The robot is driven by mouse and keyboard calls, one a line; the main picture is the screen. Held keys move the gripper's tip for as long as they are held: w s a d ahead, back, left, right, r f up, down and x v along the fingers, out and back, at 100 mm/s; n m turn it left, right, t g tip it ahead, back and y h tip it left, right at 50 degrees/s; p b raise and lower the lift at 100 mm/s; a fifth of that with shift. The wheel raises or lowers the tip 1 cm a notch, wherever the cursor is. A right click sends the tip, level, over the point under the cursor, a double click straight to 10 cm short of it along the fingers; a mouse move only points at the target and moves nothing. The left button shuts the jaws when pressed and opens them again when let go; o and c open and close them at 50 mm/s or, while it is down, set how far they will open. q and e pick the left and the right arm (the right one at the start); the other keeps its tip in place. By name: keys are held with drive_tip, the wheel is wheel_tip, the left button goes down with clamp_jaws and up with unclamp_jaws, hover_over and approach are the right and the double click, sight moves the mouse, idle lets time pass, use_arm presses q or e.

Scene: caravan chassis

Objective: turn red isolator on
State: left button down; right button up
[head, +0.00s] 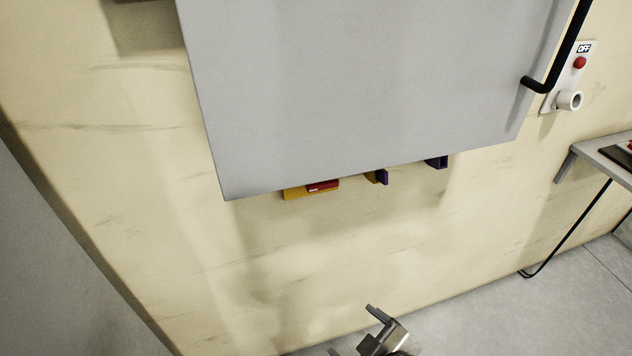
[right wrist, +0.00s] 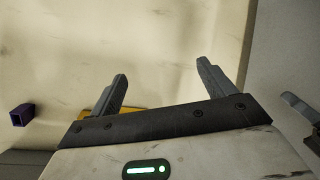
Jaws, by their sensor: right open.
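The red isolator (head: 322,185) shows in the head view as a red part on a yellow base (head: 296,193), just below the lower edge of a large grey panel (head: 370,80). The panel hides its upper part, so its switch position cannot be told. My right gripper (head: 356,333) is at the bottom of the head view, open and empty, below the isolator and apart from it. In the right wrist view its two fingers (right wrist: 162,70) are spread, with part of a yellow thing (right wrist: 125,110) showing behind them.
Purple parts (head: 437,162) stick out below the panel; one purple piece (right wrist: 21,114) shows in the right wrist view. A black handle (head: 540,84) is at the panel's right. A white plate with a red button (head: 580,62) reads OFF. A table (head: 600,150) stands right.

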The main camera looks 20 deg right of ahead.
drive_tip(key=w+d+r+n+t+h+b, duration=0.1)
drive_tip(key=w+r+n+t+b, duration=0.25)
drive_tip(key=n, duration=1.05)
drive_tip(key=n+t, duration=0.4)
drive_tip(key=n, duration=1.1)
approach(324, 188)
drive_tip(key=shift+h, duration=0.4)
drive_tip(key=w, duration=0.3)
drive_tip(key=w+p, duration=0.1)
drive_tip(key=w, duration=0.1)
drive_tip(key=w+p, duration=0.1)
drive_tip(key=w, duration=0.2)
drive_tip(key=shift+w+a+r, duration=0.2)
drive_tip(key=shift+w+a, duration=0.1)
drive_tip(key=shift+a, duration=0.1)
drive_tip(key=c, duration=1)
